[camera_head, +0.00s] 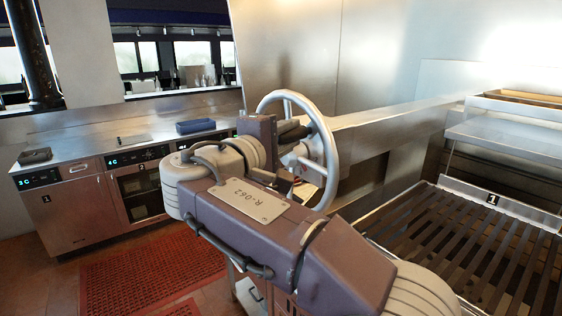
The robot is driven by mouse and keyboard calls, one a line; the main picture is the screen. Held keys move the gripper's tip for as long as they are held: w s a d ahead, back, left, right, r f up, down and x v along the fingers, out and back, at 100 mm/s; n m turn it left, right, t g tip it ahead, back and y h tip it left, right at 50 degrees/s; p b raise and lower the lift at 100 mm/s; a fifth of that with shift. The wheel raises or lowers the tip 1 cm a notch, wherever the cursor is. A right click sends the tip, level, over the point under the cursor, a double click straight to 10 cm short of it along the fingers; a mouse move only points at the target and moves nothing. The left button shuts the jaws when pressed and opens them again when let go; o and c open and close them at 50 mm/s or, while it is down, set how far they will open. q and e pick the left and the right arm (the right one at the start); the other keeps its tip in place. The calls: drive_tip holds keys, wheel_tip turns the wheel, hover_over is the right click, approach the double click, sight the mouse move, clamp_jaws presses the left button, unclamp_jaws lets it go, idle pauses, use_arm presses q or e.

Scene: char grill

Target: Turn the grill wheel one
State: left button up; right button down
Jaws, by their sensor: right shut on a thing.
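The grill wheel (331,160) is a pale metal ring standing upright beside the metal side of the grill. My right gripper (297,133) reaches it from the lower right, with its dark fingers at the wheel, inside the ring's outline. It is shut on the wheel. My own wrist and forearm hide the lower left of the wheel and much of its hub, so the exact grip point is hard to see. The grill (470,240) with dark slats lies at the right, with a "1" label on its back edge. My left gripper is not in view.
A long metal beam (400,117) runs behind the wheel towards a raised shelf (510,135). A steel counter (110,142) with numbered cabinets and a blue tray (195,126) stands at the left. A red floor mat (150,268) lies on open floor before it.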

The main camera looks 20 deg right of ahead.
drive_tip(key=s+d+f+m+h+b, duration=0.1)
drive_tip(key=s+f+m+h+b, duration=0.2)
drive_tip(key=f+m+b, duration=0.5)
drive_tip(key=shift+s+d+f+t+b, duration=0.15)
drive_tip(key=shift+s+f+t+b, duration=0.2)
drive_tip(key=shift+b, duration=5.25)
drive_tip(key=c, duration=1.2)
unclamp_jaws()
drive_tip(key=shift+o, duration=0.2)
drive_tip(key=v, duration=0.9)
